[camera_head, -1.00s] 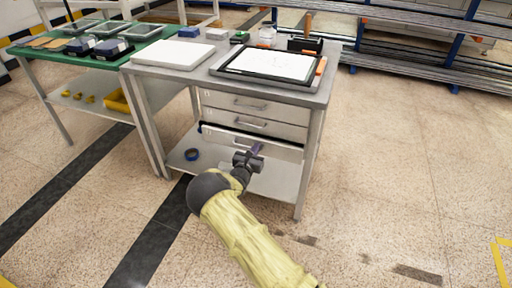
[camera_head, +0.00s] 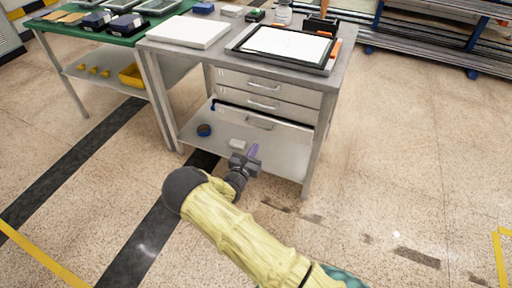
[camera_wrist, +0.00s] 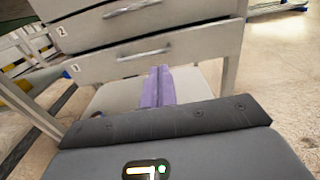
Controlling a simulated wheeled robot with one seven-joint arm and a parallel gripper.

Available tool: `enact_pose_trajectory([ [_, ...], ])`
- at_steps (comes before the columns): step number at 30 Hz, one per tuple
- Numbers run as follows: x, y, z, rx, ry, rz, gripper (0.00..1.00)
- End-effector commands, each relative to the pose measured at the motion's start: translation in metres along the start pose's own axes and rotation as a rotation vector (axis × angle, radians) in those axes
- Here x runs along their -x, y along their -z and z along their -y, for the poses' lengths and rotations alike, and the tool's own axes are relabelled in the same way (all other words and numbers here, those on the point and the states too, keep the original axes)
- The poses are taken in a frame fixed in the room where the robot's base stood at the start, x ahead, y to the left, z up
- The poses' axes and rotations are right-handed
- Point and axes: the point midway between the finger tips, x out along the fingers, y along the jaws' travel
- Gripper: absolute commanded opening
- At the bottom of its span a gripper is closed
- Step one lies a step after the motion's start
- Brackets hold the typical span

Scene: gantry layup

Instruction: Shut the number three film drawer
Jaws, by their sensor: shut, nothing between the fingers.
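The number three drawer (camera_head: 285,131) is the lowest of three grey drawers under the bench.
The bench top (camera_head: 213,60) carries a white slab (camera_head: 188,31) and a black-framed tray (camera_head: 243,46). Its lower shelf (camera_head: 192,128) holds a blue roll (camera_head: 204,130). A green table (camera_head: 123,40) stands at the left. The floor to the right is clear.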

Motion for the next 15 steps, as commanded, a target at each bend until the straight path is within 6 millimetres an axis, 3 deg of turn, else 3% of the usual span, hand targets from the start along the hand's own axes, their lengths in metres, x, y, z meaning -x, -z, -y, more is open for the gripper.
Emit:
enact_pose_trajectory([
  [1,0.000,0.000,-0.001,0.000,-0.001,0.000,0.02],
  [5,-0.004,-0.003,0.008,-0.015,0.029,-0.008,0.28],
  [8,-0.011,-0.011,0.032,-0.061,0.114,-0.035,0.31],
  [11,-0.016,-0.024,0.070,-0.150,0.262,-0.084,0.31],
  [15,-0.011,-0.041,0.138,-0.333,0.534,-0.182,0.31],
])
